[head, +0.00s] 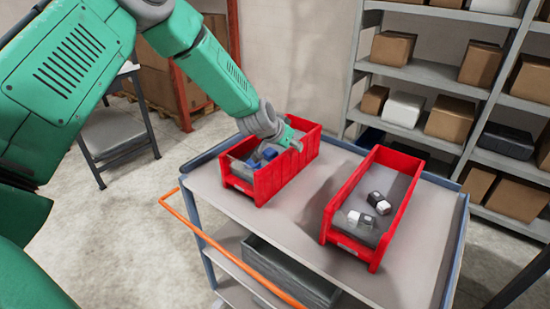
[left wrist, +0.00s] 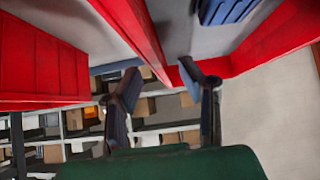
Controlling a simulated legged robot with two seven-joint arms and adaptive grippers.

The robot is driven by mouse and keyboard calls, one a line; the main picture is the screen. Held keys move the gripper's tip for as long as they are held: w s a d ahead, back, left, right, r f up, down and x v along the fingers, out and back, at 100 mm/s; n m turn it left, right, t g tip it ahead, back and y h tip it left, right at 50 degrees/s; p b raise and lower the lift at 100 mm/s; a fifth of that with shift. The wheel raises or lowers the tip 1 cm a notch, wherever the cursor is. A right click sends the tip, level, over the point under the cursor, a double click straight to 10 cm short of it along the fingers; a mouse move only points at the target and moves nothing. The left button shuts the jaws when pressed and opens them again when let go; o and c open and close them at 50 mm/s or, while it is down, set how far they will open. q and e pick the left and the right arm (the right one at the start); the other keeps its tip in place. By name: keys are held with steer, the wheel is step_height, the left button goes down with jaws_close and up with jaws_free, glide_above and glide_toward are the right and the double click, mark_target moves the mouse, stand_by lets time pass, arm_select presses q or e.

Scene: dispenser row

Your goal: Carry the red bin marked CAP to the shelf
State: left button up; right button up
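Two red bins stand on a grey cart top. The left red bin (head: 268,184) holds blue and white pieces; the right red bin (head: 333,230) holds black and white pieces. Any CAP marking is too small to read on either. My right gripper is not in view.
The cart top (head: 300,228) is clear between the bins, and an orange handle (head: 235,253) runs along its front left. Grey shelving (head: 425,73) with boxes stands behind.

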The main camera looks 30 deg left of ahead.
arm_select(q)
steer(key=x, duration=0.2)
steer(key=shift+w+d+f, duration=0.2)
steer(key=shift+w+d, duration=0.1)
steer(key=shift+s+a, duration=0.1)
steer(key=shift+a, duration=0.4)
jaws_close()
steer(key=shift+d+r, duration=0.1)
steer(key=shift+d, duration=0.1)
